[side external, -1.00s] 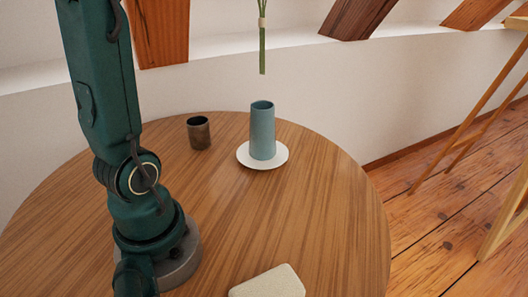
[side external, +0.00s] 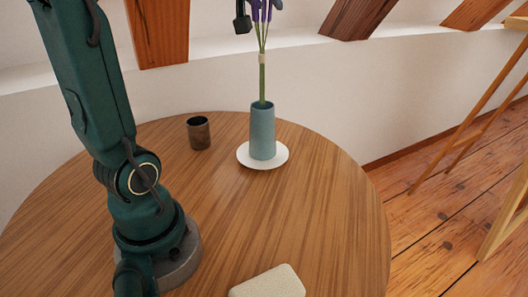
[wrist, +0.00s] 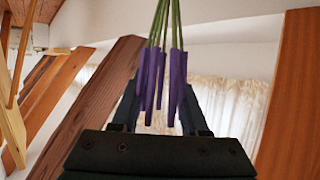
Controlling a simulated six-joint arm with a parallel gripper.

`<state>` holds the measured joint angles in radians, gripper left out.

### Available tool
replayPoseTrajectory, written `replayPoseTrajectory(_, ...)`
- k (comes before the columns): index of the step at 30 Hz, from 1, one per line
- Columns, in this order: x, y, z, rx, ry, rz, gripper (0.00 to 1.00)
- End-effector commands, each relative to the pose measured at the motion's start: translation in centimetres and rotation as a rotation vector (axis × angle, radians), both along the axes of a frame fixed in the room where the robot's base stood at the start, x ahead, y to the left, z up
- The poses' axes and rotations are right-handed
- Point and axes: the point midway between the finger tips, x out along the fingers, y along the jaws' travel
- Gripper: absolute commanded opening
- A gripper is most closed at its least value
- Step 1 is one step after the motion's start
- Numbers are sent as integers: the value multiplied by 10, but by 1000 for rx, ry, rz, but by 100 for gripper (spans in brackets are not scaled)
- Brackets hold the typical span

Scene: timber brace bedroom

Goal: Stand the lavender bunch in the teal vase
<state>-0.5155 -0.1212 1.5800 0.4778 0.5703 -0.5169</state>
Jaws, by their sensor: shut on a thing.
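The lavender bunch (side external: 262,78) hangs upright, with purple heads at the top edge of the side view and green stems tied by a pale band. Its stem ends meet the mouth of the teal vase (side external: 262,135); the lowest bit is hidden at the rim, apparently just inside. The vase stands upright on a white saucer (side external: 279,160). My gripper (wrist: 160,98) is shut on the bunch near its purple heads (wrist: 160,75). In the side view only a dark part of the gripper (side external: 242,20) shows at the top.
A dark brown cup (side external: 199,134) stands on the round wooden table (side external: 310,215), left of the vase. A cream block (side external: 268,282) lies at the table's front. The table right of the saucer is clear. A wall with timber braces rises behind.

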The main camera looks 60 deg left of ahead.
Motion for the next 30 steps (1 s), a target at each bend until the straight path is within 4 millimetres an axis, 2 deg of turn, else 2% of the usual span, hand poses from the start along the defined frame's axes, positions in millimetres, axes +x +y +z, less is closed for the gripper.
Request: replayPoseTrajectory(30,0,-1,-74,0,2,-2,0)
